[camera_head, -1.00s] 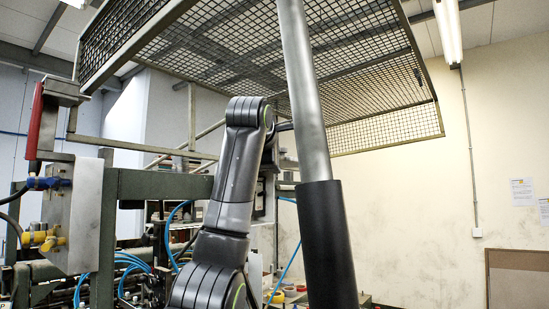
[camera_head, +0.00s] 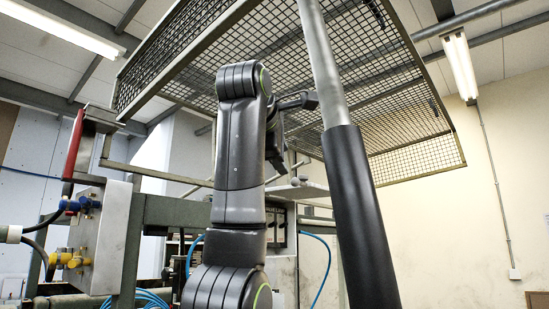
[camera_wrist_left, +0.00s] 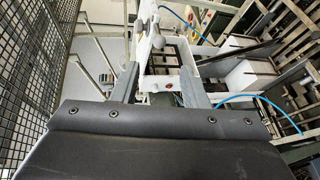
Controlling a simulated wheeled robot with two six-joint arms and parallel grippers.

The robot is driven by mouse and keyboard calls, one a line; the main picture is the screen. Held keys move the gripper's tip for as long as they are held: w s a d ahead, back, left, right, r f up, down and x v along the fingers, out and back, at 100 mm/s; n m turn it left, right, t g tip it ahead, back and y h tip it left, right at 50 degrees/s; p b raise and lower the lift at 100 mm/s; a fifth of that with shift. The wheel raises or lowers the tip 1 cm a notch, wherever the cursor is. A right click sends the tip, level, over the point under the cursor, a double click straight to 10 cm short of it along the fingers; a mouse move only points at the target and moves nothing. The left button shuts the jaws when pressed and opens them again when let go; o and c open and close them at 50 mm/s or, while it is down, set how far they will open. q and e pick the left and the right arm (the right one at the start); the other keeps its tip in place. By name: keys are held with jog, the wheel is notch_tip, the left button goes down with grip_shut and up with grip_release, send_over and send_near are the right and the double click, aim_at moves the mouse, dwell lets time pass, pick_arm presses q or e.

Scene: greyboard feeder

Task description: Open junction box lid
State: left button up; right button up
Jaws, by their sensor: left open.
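A pale box-like housing (camera_wrist_left: 145,48) with a dark framed face and a small red dot shows in the left wrist view. It lies beyond and between the fingers of my left gripper (camera_wrist_left: 160,72), which is open with nothing between its fingertips. I cannot tell for sure that this housing is the junction box, nor how its lid sits. In the head view my left arm rises in the middle and bends over at the top, with its wrist end pointing away to the right. The fingertips there are hard to make out.
A wire mesh guard (camera_head: 400,95) hangs overhead. A thick strut with a black sleeve (camera_head: 358,215) stands close right of my arm. A grey metal box (camera_head: 115,235) with blue and yellow fittings is at left. Blue hoses (camera_head: 322,270) run near the machine.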

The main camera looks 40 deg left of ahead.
pick_arm(q)
jog(key=b+v, duration=0.1)
jog(key=v, duration=0.3)
dwell(0.6)
